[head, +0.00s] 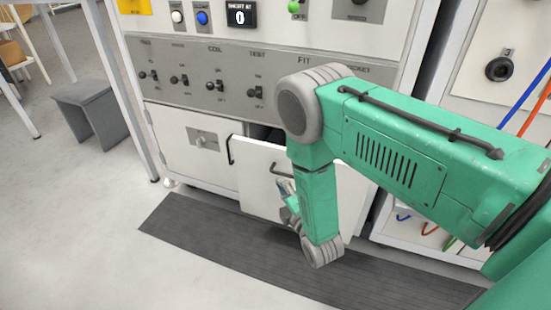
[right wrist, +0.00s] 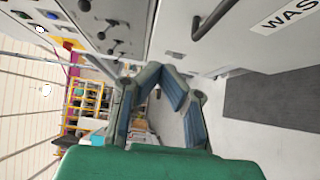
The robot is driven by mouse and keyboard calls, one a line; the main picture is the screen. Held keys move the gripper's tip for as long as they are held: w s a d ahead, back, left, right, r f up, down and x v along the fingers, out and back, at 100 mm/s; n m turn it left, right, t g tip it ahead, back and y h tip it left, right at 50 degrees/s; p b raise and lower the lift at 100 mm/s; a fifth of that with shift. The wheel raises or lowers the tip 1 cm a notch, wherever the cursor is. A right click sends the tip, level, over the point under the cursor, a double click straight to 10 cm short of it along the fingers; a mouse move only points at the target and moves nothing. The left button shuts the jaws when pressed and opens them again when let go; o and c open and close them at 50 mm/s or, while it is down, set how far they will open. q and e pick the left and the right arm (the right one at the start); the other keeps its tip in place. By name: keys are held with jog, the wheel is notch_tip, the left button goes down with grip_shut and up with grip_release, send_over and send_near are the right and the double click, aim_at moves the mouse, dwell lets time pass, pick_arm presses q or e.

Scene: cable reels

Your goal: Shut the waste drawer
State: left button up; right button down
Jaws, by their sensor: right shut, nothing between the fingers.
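The waste drawer (head: 258,180) is a white-fronted drawer low in the machine. It stands out from the cabinet, with a dark gap above its front. Its front also shows in the right wrist view (right wrist: 244,40), with a black bar handle (right wrist: 216,18) and a label partly reading "WAS". My right gripper (head: 287,202) is low in front of the drawer, largely hidden behind my green arm. In the right wrist view its blue-padded fingers (right wrist: 163,76) are shut and empty, to the side of the handle and apart from it. My left gripper is not in view.
A white cabinet door with a latch (head: 203,141) is left of the drawer. A switch panel (head: 195,85) is above. A dark ribbed mat (head: 215,245) lies on the floor in front. A grey stool (head: 88,105) stands at left; the floor at lower left is clear.

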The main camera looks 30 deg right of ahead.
jog(key=b, duration=0.2)
send_near(271, 150)
jog(key=a, duration=0.3)
jog(key=w+d, duration=0.1)
jog(key=w, duration=0.1)
jog(key=w+d+b, duration=0.1)
jog(key=w, duration=0.1)
jog(key=w+d+b, duration=0.1)
jog(key=w, duration=0.1)
jog(key=shift+f, duration=0.2)
jog(key=shift+w+d, duration=0.15)
jog(key=shift+w, duration=0.05)
jog(key=shift+w+r, duration=0.2)
jog(key=shift+r, duration=0.05)
